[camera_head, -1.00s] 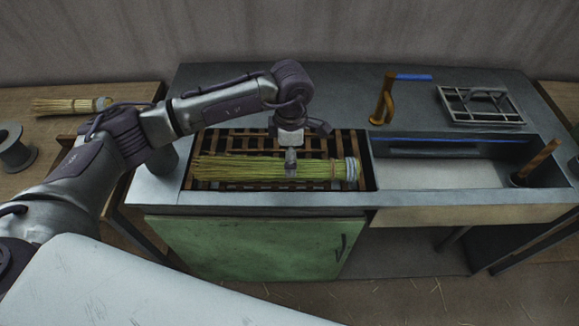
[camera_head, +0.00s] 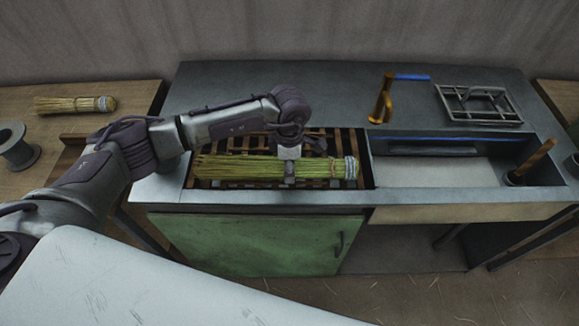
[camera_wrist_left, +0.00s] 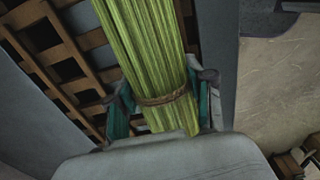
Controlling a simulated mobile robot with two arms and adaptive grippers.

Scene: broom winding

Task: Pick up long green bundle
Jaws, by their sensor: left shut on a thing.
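The long green bundle (camera_head: 240,168) lies lengthwise over the wooden slatted rack (camera_head: 318,143) in the bench, its pale bound end to the right. My left gripper (camera_head: 289,172) reaches down from above and is shut on the bundle, right of its middle. In the left wrist view the green stalks (camera_wrist_left: 145,45) run between the two fingers of my left gripper (camera_wrist_left: 163,108), with a brown tie around them close to the fingers. I cannot tell whether the bundle touches the rack. My right gripper is not in view.
A sink basin (camera_head: 440,176) with a wooden-handled tool (camera_head: 530,162) lies to the right. A shorter bundle (camera_head: 70,104) and a grey spool (camera_head: 17,146) are on the left table.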

